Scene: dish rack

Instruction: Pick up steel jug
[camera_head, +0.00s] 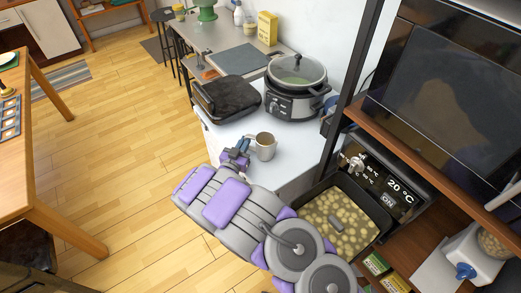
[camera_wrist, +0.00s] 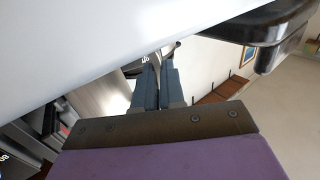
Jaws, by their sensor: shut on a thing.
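The steel jug (camera_head: 265,147) is a small beige-grey vessel at the front of the white counter in the head view. It looks upright, and I cannot tell whether it touches the counter. My gripper (camera_head: 240,149) is at the jug's left side, by its handle. In the wrist view, my gripper's two dark fingers (camera_wrist: 157,80) are close together, shut at a thin metal piece that looks like the handle. The silvery curved surface of the jug (camera_wrist: 105,97) shows just left of the fingers. The exact finger contact is partly hidden.
A slow cooker (camera_head: 296,88) with a glass lid and a dark grill (camera_head: 229,97) stand behind the jug on the white counter (camera_head: 220,137). Open wooden floor (camera_head: 130,150) lies left.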

